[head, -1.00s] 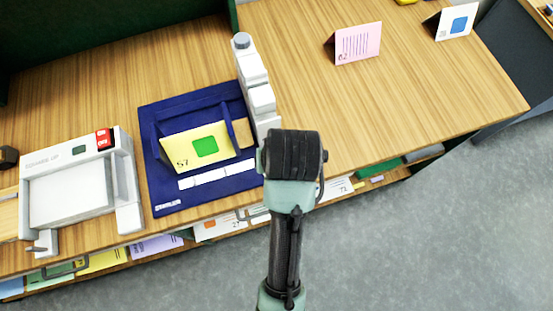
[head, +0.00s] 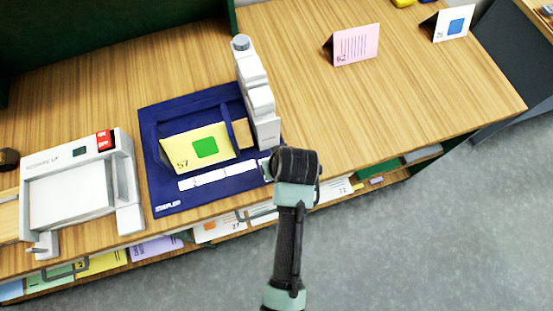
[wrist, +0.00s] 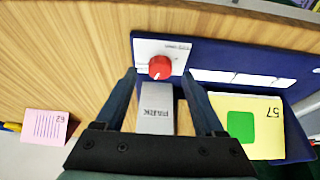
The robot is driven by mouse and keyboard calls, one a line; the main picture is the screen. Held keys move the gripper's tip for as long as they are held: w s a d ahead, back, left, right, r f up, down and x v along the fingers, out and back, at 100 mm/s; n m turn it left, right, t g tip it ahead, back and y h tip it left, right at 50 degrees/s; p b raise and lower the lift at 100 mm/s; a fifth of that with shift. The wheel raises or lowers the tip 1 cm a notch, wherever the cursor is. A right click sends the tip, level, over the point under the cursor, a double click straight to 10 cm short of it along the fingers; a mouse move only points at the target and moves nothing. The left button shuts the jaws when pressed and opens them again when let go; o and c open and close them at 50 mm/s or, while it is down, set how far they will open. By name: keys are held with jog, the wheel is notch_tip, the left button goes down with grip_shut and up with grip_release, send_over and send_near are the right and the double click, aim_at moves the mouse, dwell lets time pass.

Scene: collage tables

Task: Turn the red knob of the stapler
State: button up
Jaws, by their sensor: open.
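The stapler has a dark blue base (head: 165,198) and a jointed light-grey arm (head: 258,95) along its right side. Its red knob (wrist: 160,67) shows in the wrist view on a white plate at the base's corner; the knob is hidden in the head view. My gripper (wrist: 158,74) is open, its two dark fingers on either side of the knob with gaps to it. I cannot tell its height above the knob. In the head view my gripper (head: 266,169) is at the near right corner of the stapler. A grey block marked PARK (wrist: 156,108) shows between the fingers.
A yellow card 57 (head: 184,151) stands on the stapler base. A white device with a red switch (head: 104,140) stands to the left. A pink card (head: 356,45) and a white card (head: 455,22) stand at the back right. The tabletop right of the stapler (head: 400,100) is clear.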

jog(key=shift+x, duration=1)
grip_shut()
